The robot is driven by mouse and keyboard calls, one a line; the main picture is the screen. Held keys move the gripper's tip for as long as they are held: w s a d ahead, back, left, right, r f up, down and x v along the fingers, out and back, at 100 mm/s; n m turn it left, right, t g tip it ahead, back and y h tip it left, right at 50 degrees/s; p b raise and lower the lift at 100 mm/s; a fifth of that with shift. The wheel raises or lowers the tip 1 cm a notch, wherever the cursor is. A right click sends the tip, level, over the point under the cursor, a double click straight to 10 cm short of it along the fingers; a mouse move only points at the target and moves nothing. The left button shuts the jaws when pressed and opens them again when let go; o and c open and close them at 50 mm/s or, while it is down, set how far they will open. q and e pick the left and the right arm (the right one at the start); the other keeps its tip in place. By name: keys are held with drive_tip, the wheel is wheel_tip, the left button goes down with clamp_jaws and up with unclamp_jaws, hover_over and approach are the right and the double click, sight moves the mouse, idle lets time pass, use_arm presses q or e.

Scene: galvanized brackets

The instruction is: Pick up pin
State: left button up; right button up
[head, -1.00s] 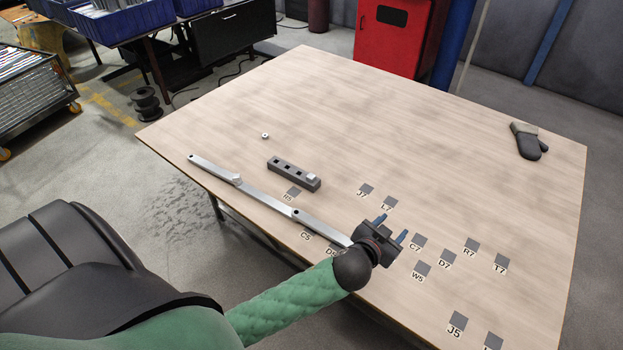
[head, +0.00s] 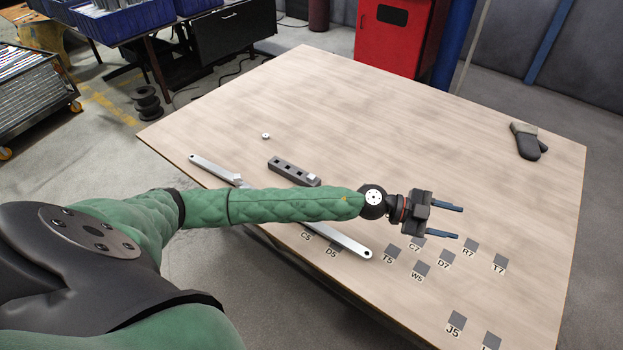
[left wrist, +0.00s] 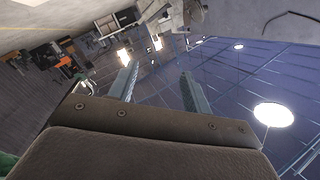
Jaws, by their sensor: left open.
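A dark block with square holes (head: 287,168) lies on the table. A small light piece (head: 313,177) sits at its right end; I cannot tell whether it is the pin. A small round pale piece (head: 266,136) lies apart, behind the block. My left gripper (head: 460,222) is open and empty above the table, well to the right of the block, with its fingers pointing right. The left wrist view shows its two spread fingers (left wrist: 159,72) with nothing between them. My right gripper is not in view.
Grey metal bars (head: 212,169) lie along the table's left edge, partly hidden by my left arm; another stretch (head: 345,241) shows below it. Labelled dark squares (head: 422,268) mark the near right. A dark mitt (head: 528,141) lies at the far right. The table's back half (head: 400,110) is mostly clear.

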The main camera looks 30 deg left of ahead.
use_arm(q)
drive_tip(key=w+a+f+m+g+y, duration=0.25)
drive_tip(key=a+f+y, duration=0.2)
drive_tip(key=a, duration=0.25)
drive_tip(key=n+g+y, duration=0.3)
drive_tip(key=n+y, duration=0.2)
drive_tip(key=y, duration=0.7)
approach(312, 177)
drive_tip(key=shift+w+a+f+p, duration=0.15)
drive_tip(key=shift+w+f+p, duration=0.25)
drive_tip(key=shift+w+f, duration=0.1)
drive_tip(key=shift+a, duration=0.15)
drive_tip(key=shift+f+p, duration=0.5)
drive_tip(key=shift+f, duration=0.7)
drive_tip(key=f+p, duration=0.1)
drive_tip(key=f, duration=0.1)
drive_tip(key=f+p, duration=0.1)
drive_tip(key=f, duration=0.1)
drive_tip(key=shift+s+d+f+p, duration=0.1)
drive_tip(key=shift+s+d+p, duration=0.2)
drive_tip(key=shift+s, duration=0.1)
drive_tip(key=shift+f, duration=0.55)
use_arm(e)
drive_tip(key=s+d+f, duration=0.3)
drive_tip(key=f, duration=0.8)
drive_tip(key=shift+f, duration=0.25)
